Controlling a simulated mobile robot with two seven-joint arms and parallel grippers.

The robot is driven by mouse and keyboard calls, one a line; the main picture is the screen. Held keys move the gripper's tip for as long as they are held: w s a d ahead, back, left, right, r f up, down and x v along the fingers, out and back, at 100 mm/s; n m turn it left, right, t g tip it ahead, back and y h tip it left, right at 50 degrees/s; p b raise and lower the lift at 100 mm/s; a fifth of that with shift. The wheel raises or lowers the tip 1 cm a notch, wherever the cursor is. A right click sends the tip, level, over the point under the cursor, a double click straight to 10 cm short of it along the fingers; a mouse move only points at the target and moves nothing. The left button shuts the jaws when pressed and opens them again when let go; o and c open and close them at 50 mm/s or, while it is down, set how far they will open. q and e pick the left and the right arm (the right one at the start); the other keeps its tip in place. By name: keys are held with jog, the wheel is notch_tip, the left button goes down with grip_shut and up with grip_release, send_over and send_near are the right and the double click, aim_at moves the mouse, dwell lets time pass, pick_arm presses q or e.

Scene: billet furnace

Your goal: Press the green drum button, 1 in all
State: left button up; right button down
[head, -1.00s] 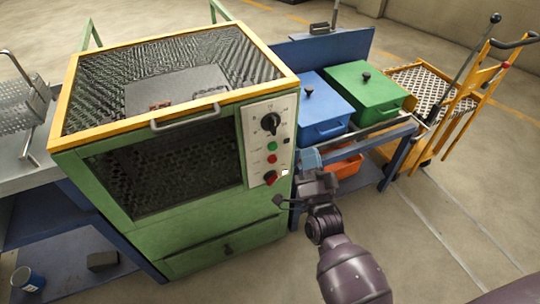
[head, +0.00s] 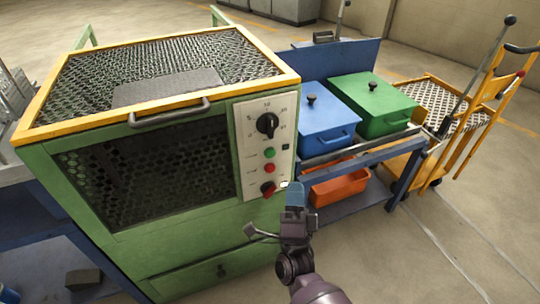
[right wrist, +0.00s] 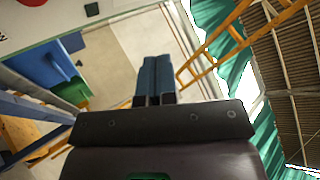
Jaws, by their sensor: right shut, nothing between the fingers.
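The green drum button (head: 270,153) is a small round button on the white control panel (head: 250,136) at the right of the green machine's front. A red button (head: 268,168) sits just below it, and a large black dial (head: 267,124) is above. My right gripper (head: 295,188) is shut and empty, its blue fingertips pointing up beside the panel's lower right corner. It is below and to the right of the green button, apart from it in the picture. The right wrist view shows the two fingers (right wrist: 155,78) together. The green button is not visible there. My left gripper is not in view.
A blue bin (head: 325,118) and a green bin (head: 370,108) stand on the bench to the right, above an orange bin (head: 338,188). A yellow trolley (head: 440,100) stands farther right.

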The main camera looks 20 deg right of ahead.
aim_at(270, 153)
pick_arm(q)
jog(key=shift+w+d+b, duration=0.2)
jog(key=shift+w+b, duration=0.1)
jog(key=shift+b, duration=0.75)
pick_arm(e)
jog(key=w, duration=0.8)
jog(key=shift+w+a, duration=0.15)
jog(key=shift+w, duration=0.2)
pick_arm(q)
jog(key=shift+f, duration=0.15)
pick_arm(e)
jog(key=shift+w, duration=0.1)
dwell(0.8)
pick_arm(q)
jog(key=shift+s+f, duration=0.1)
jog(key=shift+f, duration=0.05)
pick_arm(e)
jog(key=shift+w, duration=0.35)
